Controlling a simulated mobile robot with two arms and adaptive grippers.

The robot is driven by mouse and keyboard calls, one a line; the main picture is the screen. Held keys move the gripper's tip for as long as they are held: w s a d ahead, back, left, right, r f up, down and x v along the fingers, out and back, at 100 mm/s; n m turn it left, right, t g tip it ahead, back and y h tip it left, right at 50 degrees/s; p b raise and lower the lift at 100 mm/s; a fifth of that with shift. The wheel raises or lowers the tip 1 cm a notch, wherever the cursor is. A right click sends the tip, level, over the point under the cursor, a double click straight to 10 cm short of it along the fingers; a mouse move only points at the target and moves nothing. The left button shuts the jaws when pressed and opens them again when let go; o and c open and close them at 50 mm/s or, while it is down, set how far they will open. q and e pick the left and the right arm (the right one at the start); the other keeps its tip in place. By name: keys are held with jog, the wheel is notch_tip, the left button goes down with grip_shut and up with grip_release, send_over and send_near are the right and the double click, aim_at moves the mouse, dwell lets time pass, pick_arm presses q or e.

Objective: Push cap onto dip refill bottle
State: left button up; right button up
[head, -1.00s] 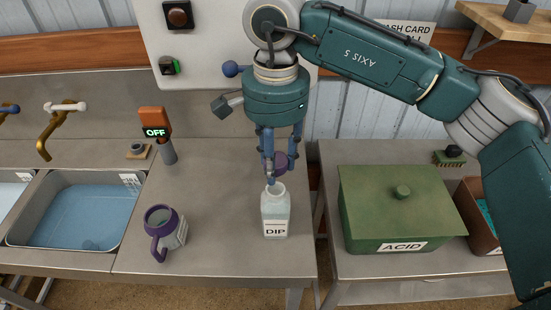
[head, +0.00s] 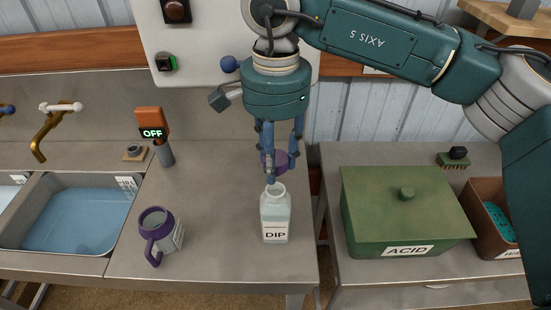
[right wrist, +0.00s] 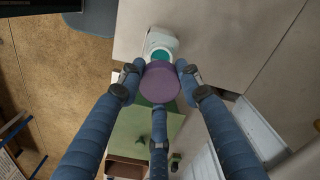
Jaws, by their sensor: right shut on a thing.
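The clear dip refill bottle (head: 275,212), labelled DIP, stands upright and open near the bench's front edge. Its mouth also shows in the right wrist view (right wrist: 161,44). My right gripper (head: 278,165) points down just above and behind the bottle mouth. It is shut on a purple cap (head: 281,158), which is partly hidden by a finger in the head view. In the right wrist view the fingers surround the cap (right wrist: 160,82), which overlaps the bottle's near side in the picture. I cannot tell whether cap and bottle touch. My left gripper is not in view.
A purple-handled mug (head: 158,232) stands left of the bottle. An orange device reading OFF (head: 151,125) is behind it. A blue-bottomed sink (head: 75,218) lies at left. A green ACID box (head: 405,215) sits on the right bench. Bench around the bottle is clear.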

jog(key=b, duration=0.4)
send_over(275, 196)
jog(key=shift+f, duration=2.5)
jog(key=shift+b, duration=0.3)
jog(key=shift+f+b, duration=0.8)
jog(key=shift+f, duration=0.2)
jog(key=o, duration=0.9)
jog(key=shift+r+p, duration=1.85)
jog(key=shift+r, duration=1.2)
